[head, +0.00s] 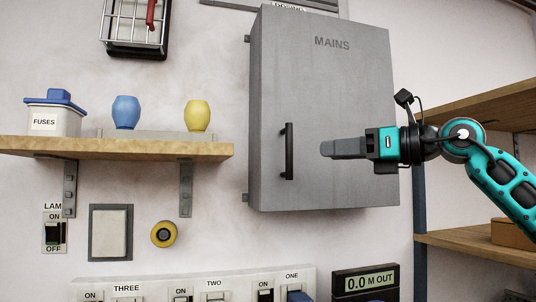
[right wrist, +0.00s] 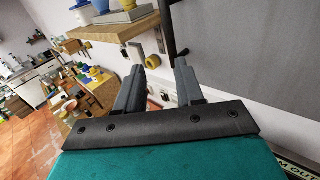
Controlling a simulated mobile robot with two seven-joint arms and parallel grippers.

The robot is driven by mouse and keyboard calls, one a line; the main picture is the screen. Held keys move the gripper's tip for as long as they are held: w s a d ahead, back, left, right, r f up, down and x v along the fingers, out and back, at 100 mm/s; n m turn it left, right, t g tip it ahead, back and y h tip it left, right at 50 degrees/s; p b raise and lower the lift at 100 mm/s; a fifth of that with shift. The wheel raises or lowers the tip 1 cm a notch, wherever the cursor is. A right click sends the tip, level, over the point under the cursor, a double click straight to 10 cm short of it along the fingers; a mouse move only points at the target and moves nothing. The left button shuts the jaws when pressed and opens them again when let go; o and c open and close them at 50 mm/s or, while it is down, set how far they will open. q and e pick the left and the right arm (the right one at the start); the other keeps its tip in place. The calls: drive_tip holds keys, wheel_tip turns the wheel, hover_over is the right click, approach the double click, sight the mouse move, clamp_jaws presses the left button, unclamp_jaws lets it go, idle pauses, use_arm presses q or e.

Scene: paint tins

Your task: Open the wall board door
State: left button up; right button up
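The wall board is a grey metal box marked MAINS (head: 330,90) on the wall, and its door looks shut. Its black upright bar handle (head: 289,152) is near the door's left edge. My right gripper (head: 328,149) is in front of the door, a little to the right of the handle and apart from it in the picture, pointing left. In the right wrist view its two fingers (right wrist: 166,64) stand apart with nothing between them. There the dark handle (right wrist: 168,32) shows beyond the fingertips, and the grey door (right wrist: 250,60) fills the right side. My left gripper is not in view.
A wooden shelf (head: 120,148) left of the board holds a FUSES box (head: 52,118), a blue jar (head: 126,112) and a yellow jar (head: 197,115). Below are switches and a yellow-ringed button (head: 164,234). Wooden shelving (head: 480,250) stands at the right.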

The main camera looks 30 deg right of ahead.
sight(290, 148)
drive_tip(key=shift+t+h, duration=0.3)
drive_tip(key=shift+h, duration=0.1)
drive_tip(key=p+x, duration=0.1)
drive_tip(key=x, duration=0.6)
drive_tip(key=d+r+p+x, duration=0.1)
drive_tip(key=x, duration=0.3)
drive_tip(key=shift+w+a+p, duration=0.15)
drive_tip(key=shift+w+p, duration=0.15)
drive_tip(key=shift+w, duration=0.2)
clamp_jaws()
